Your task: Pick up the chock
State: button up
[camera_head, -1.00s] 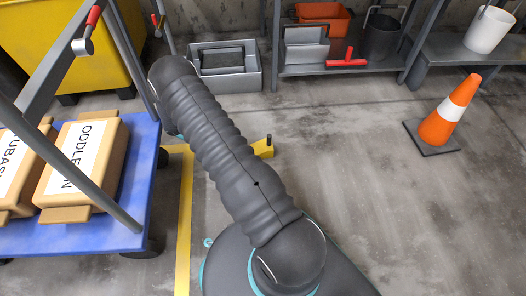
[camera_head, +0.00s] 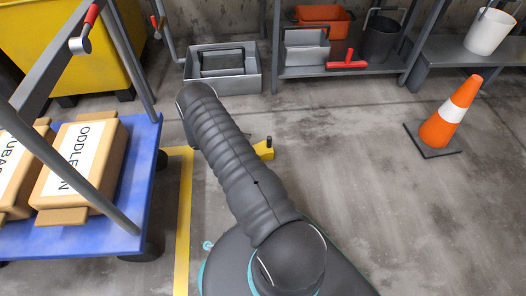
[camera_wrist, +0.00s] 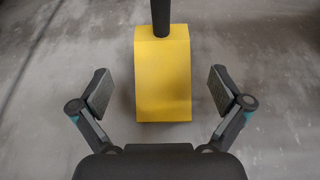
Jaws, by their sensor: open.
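The chock (camera_wrist: 163,80) is a yellow wedge with a dark upright post. It stands on the concrete floor. In the wrist view it lies between and a little beyond the two fingers of my gripper (camera_wrist: 158,92). The fingers are spread wide, with a gap to the chock on each side. In the head view the yellow chock (camera_head: 264,149) shows only in part, to the right of my arm, which hides the rest. My gripper is hidden behind the arm there.
A blue cart (camera_head: 100,238) with labelled tan bags stands at the left. A yellow floor line (camera_head: 184,225) runs beside it. A grey tub (camera_head: 238,83) and a shelf (camera_head: 330,70) are at the back. An orange cone (camera_head: 447,118) stands at the right; floor between is clear.

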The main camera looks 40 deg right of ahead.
aim_at(262, 148)
jog(key=shift+x, duration=2.95)
jog(key=shift+s+a, duration=0.1)
jog(key=shift+a, duration=0.05)
jog(key=c, duration=1.5)
